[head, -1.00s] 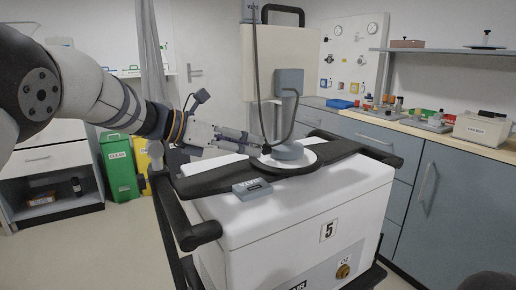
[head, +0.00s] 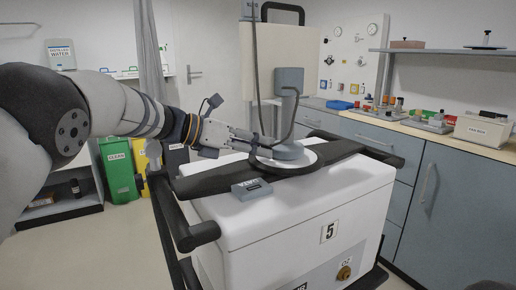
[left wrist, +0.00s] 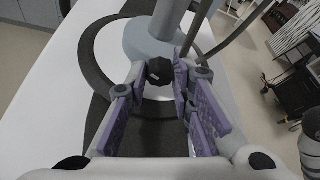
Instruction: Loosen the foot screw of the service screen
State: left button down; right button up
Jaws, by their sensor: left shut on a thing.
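The service screen (head: 289,80) stands on a grey-blue post with a round foot (head: 286,154), on top of the white ventilator cart (head: 300,215). The foot also shows in the left wrist view (left wrist: 140,42). The foot screw (left wrist: 160,70) is a black knob at the near side of the foot, between my left fingertips. My left gripper (head: 254,143) reaches in from the left at foot height and is shut on the foot screw; its purple-padded fingers show in the left wrist view (left wrist: 160,84). The screw is hard to make out in the head view. My right gripper is not in view.
A small labelled grey box (head: 252,190) lies on the cart top in front of the foot. A cable hangs beside the post. Black handle bars (head: 196,236) edge the cart. A counter (head: 450,140) with trays runs along the right.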

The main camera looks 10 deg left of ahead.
pick_arm(q)
jog(key=shift+w+a+f+n+g+h+b, duration=0.15)
jog(key=shift+f+n+g+h+b, duration=0.35)
jog(key=shift+n, duration=0.5)
jog(key=shift+r+n+h+b, duration=0.2)
jog(key=shift+n+h+b, duration=0.1)
jog(key=shift+n, duration=0.2)
jog(key=shift+r, duration=0.15)
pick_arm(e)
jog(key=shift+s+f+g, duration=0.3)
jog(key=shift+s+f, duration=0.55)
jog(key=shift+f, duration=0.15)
pick_arm(q)
jog(key=c, duration=1.4)
grip_release()
jog(key=v, duration=0.8)
